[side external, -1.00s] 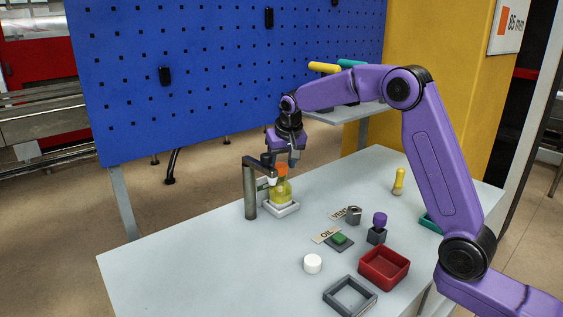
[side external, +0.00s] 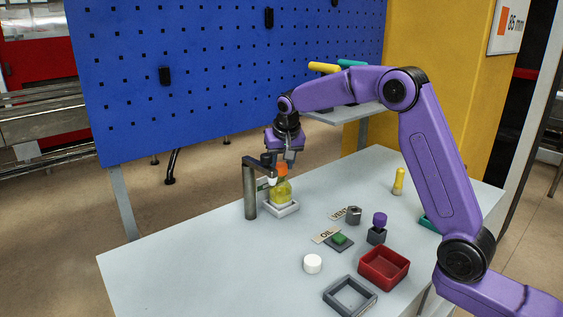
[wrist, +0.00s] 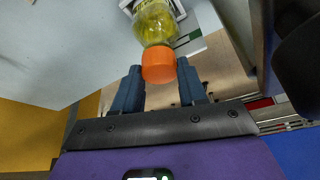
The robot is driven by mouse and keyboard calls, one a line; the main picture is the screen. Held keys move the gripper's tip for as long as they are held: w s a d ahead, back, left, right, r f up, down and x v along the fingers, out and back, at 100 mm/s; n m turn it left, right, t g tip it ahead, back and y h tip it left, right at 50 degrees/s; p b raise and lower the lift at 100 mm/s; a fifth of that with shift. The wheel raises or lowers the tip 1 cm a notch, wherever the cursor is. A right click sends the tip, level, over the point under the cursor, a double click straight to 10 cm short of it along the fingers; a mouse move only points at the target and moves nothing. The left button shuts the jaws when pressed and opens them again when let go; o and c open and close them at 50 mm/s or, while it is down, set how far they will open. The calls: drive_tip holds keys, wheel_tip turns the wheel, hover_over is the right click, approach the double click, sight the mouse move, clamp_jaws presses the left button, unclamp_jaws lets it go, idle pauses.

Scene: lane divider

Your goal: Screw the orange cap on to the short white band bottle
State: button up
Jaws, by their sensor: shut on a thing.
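The orange cap (side external: 281,169) is at the mouth of the short bottle (side external: 282,189) with yellow contents; I cannot tell how far it is threaded. In the wrist view the cap (wrist: 158,65) sits between the fingertips of my gripper (wrist: 157,72), with the bottle (wrist: 155,22) beyond it. My gripper (side external: 281,161) is above the bottle and shut on the cap. The bottle stands upright in a white square holder (side external: 284,209). The white band is not clearly visible.
A grey post with an arm (side external: 250,190) stands close left of the bottle. A white cap (side external: 312,263), red tray (side external: 383,268), grey frame (side external: 350,295), green block (side external: 339,238), hex nut (side external: 353,215), purple-topped piece (side external: 379,224) and yellow piece (side external: 398,181) lie to the right.

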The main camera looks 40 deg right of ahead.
drive_tip(key=shift+m+h, duration=0.3)
drive_tip(key=shift+m, duration=0.6)
drive_tip(key=shift+a+m+g, duration=0.1)
drive_tip(key=shift+m+g, duration=0.2)
drive_tip(key=shift+m, duration=0.6)
drive_tip(key=shift+w+h, duration=0.1)
drive_tip(key=shift+h, duration=0.2)
drive_tip(key=shift+m, duration=0.8)
drive_tip(key=shift+g, duration=0.3)
